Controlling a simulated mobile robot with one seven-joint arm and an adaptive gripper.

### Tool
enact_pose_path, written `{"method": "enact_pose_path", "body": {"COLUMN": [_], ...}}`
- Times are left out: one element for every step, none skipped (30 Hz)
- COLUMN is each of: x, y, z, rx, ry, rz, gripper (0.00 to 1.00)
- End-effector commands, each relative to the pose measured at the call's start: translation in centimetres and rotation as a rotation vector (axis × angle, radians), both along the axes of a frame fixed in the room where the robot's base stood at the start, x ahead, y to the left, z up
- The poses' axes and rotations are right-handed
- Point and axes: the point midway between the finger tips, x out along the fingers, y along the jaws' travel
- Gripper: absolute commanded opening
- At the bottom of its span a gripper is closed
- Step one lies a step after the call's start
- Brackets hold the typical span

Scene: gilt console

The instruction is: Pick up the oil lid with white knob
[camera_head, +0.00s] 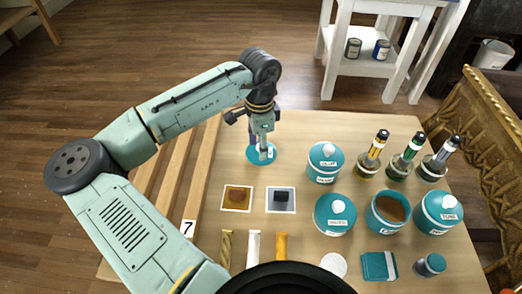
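A round teal lid (252,158) lies flat at the back left of the wooden table. My gripper (263,151) points down over its middle and hides where a knob would be. A small pale label shows on the lid, too small to read. I cannot tell whether the fingers touch or hold anything. Three teal canisters have lids with white knobs: one at the back (325,163), one in front of it (335,215) and one at the right (439,213). Their labels are not clearly readable. An open teal pot (388,213) with brown contents stands between the front two.
Several dark-topped bottles (406,157) stand at the back right. Two square samples (238,199) lie in front of the lid. Tubes (281,252), a white disc (333,265), a teal packet (380,266) and a small jar (430,265) line the front. A carved gilt piece (478,130) stands right.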

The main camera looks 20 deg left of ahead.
Motion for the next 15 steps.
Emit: {"method": "enact_pose_path", "body": {"x": [0.0, 0.0, 0.0, 0.0, 0.0, 0.0, 0.0, 0.0, 0.0, 0.0, 0.0, 0.0, 0.0, 0.0, 0.0], "y": [0.0, 0.0, 0.0, 0.0, 0.0, 0.0, 0.0, 0.0, 0.0, 0.0, 0.0, 0.0, 0.0, 0.0, 0.0], "z": [0.01, 0.01, 0.02, 0.02, 0.02, 0.02, 0.03, 0.03, 0.03, 0.03, 0.03, 0.03, 0.03, 0.03, 0.03], "rx": [0.0, 0.0, 0.0, 0.0, 0.0, 0.0, 0.0, 0.0, 0.0, 0.0, 0.0, 0.0, 0.0, 0.0, 0.0], "ry": [0.0, 0.0, 0.0, 0.0, 0.0, 0.0, 0.0, 0.0, 0.0, 0.0, 0.0, 0.0, 0.0, 0.0, 0.0], "rz": [0.0, 0.0, 0.0, 0.0, 0.0, 0.0, 0.0, 0.0, 0.0, 0.0, 0.0, 0.0, 0.0, 0.0, 0.0], "gripper": [0.35, 0.33, 0.3, 0.28, 0.26, 0.23, 0.21, 0.2, 0.17, 0.15, 0.13, 0.1, 0.08, 0.06, 0.04]}}
